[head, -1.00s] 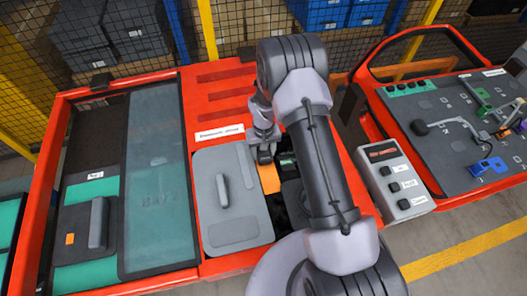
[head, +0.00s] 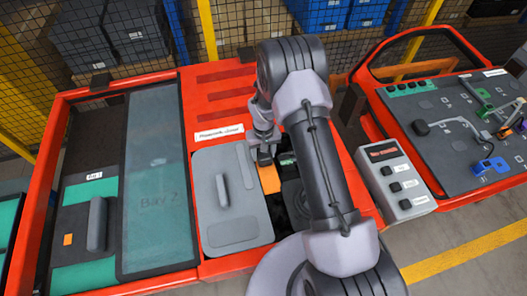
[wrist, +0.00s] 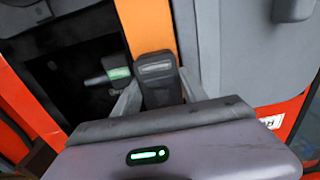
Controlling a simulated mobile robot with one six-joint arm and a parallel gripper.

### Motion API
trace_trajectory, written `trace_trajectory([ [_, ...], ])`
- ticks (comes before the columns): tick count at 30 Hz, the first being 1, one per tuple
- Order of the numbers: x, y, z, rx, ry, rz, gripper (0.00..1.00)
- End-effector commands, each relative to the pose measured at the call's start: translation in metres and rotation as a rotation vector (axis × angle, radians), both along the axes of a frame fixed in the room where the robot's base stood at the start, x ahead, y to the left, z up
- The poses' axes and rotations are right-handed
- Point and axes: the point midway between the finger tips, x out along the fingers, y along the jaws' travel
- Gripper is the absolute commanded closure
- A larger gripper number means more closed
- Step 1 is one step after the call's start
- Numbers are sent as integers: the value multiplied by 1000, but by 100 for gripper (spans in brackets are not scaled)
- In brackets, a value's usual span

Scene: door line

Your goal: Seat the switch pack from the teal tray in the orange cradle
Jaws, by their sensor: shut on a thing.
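My gripper (wrist: 157,95) is shut on a dark grey ribbed block, the switch pack (wrist: 157,72). In the wrist view, the pack sits between the two fingers at the near end of an orange part (wrist: 147,25). I take this part as the orange cradle; it also shows in the head view (head: 269,180). In the head view, my gripper (head: 265,158) is just behind the orange part. I cannot tell whether the pack touches it or is seated. Teal surfaces (head: 90,276) lie at the left; I cannot tell which is the tray.
A grey lid with a handle (head: 232,212) lies left of the orange part. A dark recess with a green-marked part (wrist: 118,73) is on its other side. A grey button box (head: 395,181) and a red-framed board (head: 455,135) stand to the right.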

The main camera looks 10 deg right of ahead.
Motion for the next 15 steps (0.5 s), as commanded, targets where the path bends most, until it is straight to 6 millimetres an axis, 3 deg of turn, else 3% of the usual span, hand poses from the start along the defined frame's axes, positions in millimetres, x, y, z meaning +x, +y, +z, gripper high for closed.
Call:
trace_trajectory([
  [1, -1, 0, -25, 0, 4, 0, 100],
  [11, -2, 0, -27, 0, 4, 0, 100],
  [12, -2, 0, -27, 0, 4, 0, 44],
  [15, -2, 0, -27, 0, 4, 0, 24],
])
